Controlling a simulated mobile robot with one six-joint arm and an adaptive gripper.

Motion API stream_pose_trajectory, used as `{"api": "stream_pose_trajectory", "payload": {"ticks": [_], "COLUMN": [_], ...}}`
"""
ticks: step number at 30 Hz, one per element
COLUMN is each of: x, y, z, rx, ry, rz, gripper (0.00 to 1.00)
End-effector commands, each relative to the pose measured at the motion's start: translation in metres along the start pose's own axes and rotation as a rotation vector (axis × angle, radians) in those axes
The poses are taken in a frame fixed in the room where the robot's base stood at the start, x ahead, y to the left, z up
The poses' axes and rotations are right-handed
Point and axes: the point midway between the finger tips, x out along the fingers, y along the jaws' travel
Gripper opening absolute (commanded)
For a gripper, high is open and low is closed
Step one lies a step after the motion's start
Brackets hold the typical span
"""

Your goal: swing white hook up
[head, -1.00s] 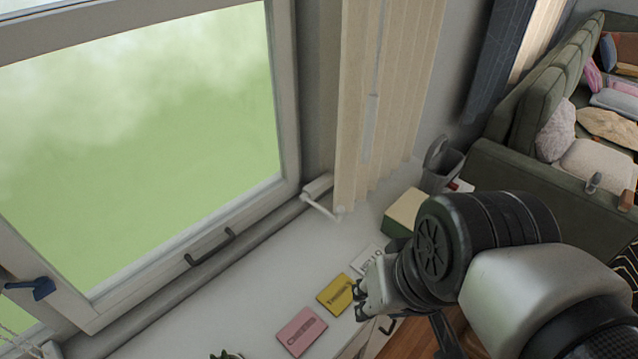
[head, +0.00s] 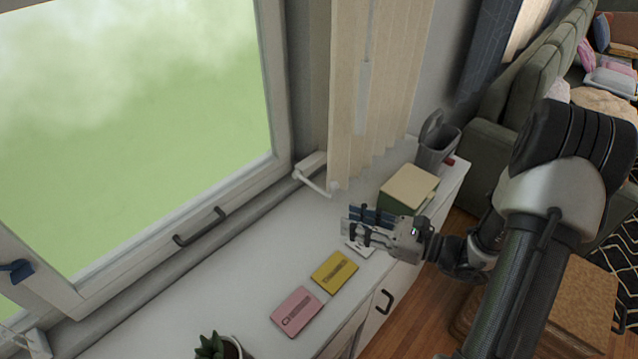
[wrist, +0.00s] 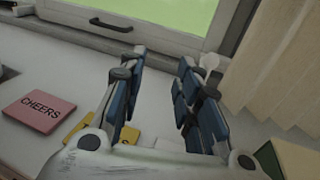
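The white hook (head: 318,183) is a thin bent arm with a round knob at its end. It is mounted at the lower right corner of the window frame and points down and right beside the blind. In the wrist view the pale knob of the hook (wrist: 209,62) shows just behind the right finger; the rest is mostly hidden. My gripper (head: 352,222) is open and empty above the white sill, a little right of and nearer than the hook, apart from it. Its blue-padded fingers (wrist: 158,70) stand well apart in the wrist view.
Pink (head: 297,312), yellow (head: 334,271) and white cards lie on the sill (head: 240,290). A green-and-cream box (head: 408,187) and a grey bin (head: 437,143) stand at right. Beige vertical blinds (head: 375,90) hang by the hook. A potted plant (head: 217,347) is in front.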

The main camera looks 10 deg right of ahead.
Motion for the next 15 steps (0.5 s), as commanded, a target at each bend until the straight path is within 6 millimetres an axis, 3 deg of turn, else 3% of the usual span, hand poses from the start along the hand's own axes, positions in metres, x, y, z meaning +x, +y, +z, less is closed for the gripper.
{"api": "stream_pose_trajectory", "payload": {"ticks": [1, 3, 8, 11, 15], "x": [-0.009, -0.019, -0.032, -0.027, -0.007], "y": [-0.015, -0.031, -0.048, -0.052, -0.056], "z": [-0.018, -0.034, -0.053, -0.054, -0.053], "rx": [0.061, 0.114, 0.173, 0.177, 0.175], "ry": [-0.03, -0.06, -0.095, -0.099, -0.097], "rz": [-0.073, -0.154, -0.25, -0.259, -0.253], "gripper": [0.31, 0.31, 0.31, 0.31, 0.31]}}
